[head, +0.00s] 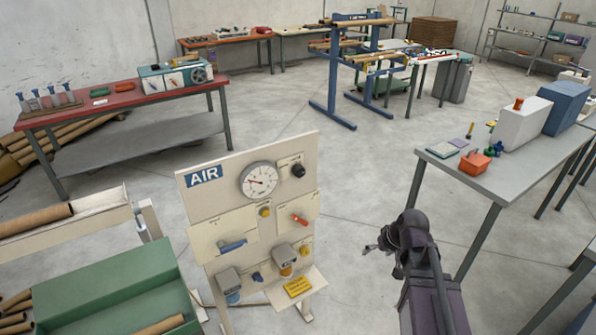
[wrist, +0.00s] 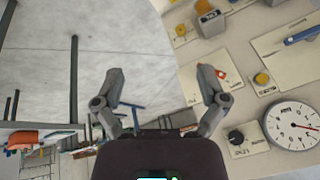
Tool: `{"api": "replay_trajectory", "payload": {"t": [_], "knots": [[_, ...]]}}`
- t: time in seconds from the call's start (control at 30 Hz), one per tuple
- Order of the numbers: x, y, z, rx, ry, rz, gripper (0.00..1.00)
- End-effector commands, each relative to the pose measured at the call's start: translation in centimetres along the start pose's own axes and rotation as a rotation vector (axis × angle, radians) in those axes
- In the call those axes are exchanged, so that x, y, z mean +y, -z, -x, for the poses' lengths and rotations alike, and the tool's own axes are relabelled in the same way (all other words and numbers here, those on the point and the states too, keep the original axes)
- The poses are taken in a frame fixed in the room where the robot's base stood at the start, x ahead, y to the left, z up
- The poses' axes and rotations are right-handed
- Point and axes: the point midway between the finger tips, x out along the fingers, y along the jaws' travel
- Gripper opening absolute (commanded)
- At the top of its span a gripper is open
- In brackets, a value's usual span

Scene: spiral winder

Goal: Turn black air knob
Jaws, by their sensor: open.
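The black air knob (head: 298,170) sits on the upright beige AIR panel (head: 208,205), right of the round pressure gauge (head: 259,180). In the wrist view the knob (wrist: 236,137) is at the lower right, beside the gauge (wrist: 294,125). My gripper (head: 371,242) is to the right of the panel in the head view, lower than the knob and apart from it. In the wrist view my gripper (wrist: 161,85) has its two fingers spread wide with nothing between them. The knob lies outside the right finger in that view.
The panel also carries a red-handled valve (head: 299,219), a blue lever (head: 232,246) and yellow knobs. A green box (head: 110,285) is at the lower left. Open floor lies behind the panel.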

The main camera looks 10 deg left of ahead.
Motion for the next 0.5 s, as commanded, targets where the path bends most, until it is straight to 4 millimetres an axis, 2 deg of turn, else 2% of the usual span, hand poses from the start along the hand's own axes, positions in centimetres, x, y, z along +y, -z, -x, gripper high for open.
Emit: {"api": "replay_trajectory", "payload": {"t": [0.03, 0.3, 0.4, 0.5], "knots": [[-1.6, 2.8, 0.1, 0.063, 0.045, 0.052, 0.92], [-9.8, 14.1, 1.3, 0.438, 0.225, 0.261, 0.92], [-12.0, 17.2, 2.2, 0.557, 0.257, 0.3, 0.92], [-13.5, 19.4, 2.9, 0.645, 0.271, 0.32, 0.92]]}}
